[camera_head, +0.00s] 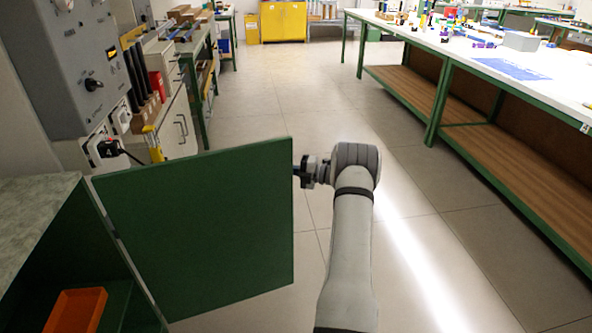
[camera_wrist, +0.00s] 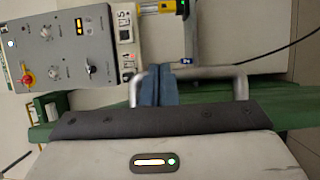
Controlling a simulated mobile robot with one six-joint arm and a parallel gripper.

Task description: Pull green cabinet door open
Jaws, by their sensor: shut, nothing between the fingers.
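The green cabinet door (camera_head: 205,225) stands swung well out from the cabinet (camera_head: 35,205) at the lower left in the head view. The cabinet's inside shows. My gripper (camera_head: 303,172) is at the door's free edge, partly hidden by it. In the wrist view my gripper's blue fingers (camera_wrist: 158,78) are shut together with nothing between them. They overlap the door's grey bar handle (camera_wrist: 215,71), near its left post. Whether they touch the bar I cannot tell. The green door (camera_wrist: 285,105) also shows there.
An orange bin (camera_head: 76,311) sits inside the cabinet. A grey control panel (camera_head: 85,60) stands behind it. A long green-framed workbench (camera_head: 470,65) runs along the right. The tiled floor (camera_head: 270,105) between is clear. Yellow cabinets (camera_head: 283,22) stand far back.

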